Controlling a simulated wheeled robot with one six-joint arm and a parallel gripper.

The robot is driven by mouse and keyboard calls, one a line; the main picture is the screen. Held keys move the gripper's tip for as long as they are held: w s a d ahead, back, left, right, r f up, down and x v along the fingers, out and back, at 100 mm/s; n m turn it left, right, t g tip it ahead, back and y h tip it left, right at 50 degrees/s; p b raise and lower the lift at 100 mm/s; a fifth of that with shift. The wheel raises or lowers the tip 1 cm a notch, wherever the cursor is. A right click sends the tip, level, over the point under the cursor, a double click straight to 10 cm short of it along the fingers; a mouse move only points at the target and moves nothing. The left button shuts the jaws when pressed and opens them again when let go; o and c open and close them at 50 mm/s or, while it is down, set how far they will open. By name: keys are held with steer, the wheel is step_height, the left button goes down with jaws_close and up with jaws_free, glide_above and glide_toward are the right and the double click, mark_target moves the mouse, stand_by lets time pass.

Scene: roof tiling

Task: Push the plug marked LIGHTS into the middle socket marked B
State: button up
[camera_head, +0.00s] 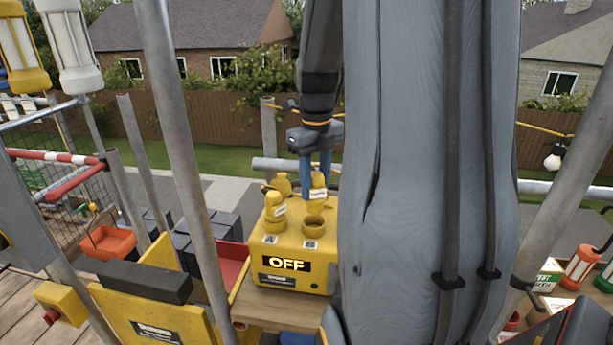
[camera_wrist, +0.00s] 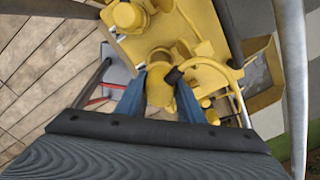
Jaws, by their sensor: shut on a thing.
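My gripper (camera_head: 315,178) has blue fingers shut on a yellow plug (camera_head: 318,198) with a small label too small to read. The plug is upright just above a round yellow socket (camera_head: 314,226) on the yellow box (camera_head: 262,262); I cannot tell whether its lower end touches the rim. In the wrist view, the held plug (camera_wrist: 160,92) sits between the two fingers. Another labelled yellow plug (camera_head: 275,207) stands in the socket to the left. The box's display (camera_head: 287,264) reads OFF.
My grey arm covers the area right of the box. Scaffold poles (camera_head: 185,150) stand in front at left. A yellow board (camera_head: 150,312) and an orange tray (camera_head: 108,242) are at left. A wooden plank (camera_head: 275,312) carries the box.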

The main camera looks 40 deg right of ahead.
mark_target(314, 205)
steer(key=shift+w+f, duration=0.1)
steer(key=shift+w, duration=0.2)
steer(key=shift+s+d+f+b, duration=0.1)
steer(key=shift+f+b, duration=0.55)
steer(key=shift+f, duration=0.05)
steer(key=shift+f+b, duration=1.65)
steer(key=shift+f, duration=0.5)
steer(key=shift+p, duration=0.4)
steer(key=shift+f+b, duration=0.3)
steer(key=shift+f, duration=0.3)
steer(key=o, duration=0.9)
steer(key=shift+r, duration=0.15)
